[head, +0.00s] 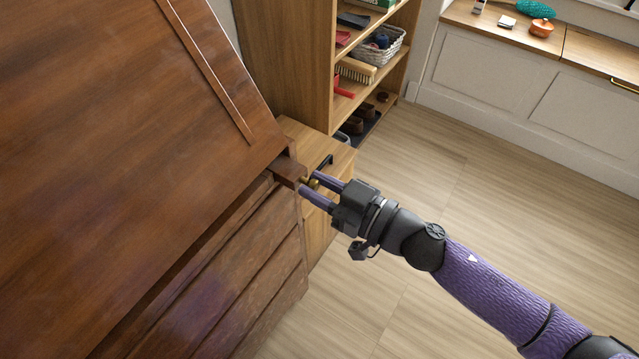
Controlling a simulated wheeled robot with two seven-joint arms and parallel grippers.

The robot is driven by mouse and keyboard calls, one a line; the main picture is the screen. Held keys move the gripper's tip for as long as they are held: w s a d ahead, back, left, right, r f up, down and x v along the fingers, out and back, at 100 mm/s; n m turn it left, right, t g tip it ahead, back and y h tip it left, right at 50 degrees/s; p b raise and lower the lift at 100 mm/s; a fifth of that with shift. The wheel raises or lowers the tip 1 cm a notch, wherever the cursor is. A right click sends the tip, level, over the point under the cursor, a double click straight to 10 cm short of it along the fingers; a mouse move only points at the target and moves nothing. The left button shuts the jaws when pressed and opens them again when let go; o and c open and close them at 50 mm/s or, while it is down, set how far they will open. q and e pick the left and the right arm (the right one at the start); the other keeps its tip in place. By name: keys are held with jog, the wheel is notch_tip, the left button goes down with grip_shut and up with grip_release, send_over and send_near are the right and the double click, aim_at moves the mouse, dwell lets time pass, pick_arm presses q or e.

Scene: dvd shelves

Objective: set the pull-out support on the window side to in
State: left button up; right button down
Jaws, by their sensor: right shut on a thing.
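The dark wooden desk (120,130) with a sloping front fills the left of the head view. A pull-out support (288,171), a short dark wooden bar, sticks out a little from the desk's right end, just under the sloping front. It has a small brass knob (313,184) at its end. My right gripper (315,187) is at the bar's end, with its purple fingers shut on the knob. The fingers partly cover the knob. My left gripper is not in view.
Drawers (250,270) lie below the support. A light wooden cabinet (308,140) stands close behind the gripper, beside an open shelf with shoes, brushes and a basket (382,47). A window bench (510,32) is at the upper right. The floor (450,190) right of the desk is clear.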

aim_at(308, 182)
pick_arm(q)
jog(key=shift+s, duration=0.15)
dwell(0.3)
pick_arm(e)
jog(key=shift+p+x, duration=0.55)
jog(key=shift+x, duration=1.25)
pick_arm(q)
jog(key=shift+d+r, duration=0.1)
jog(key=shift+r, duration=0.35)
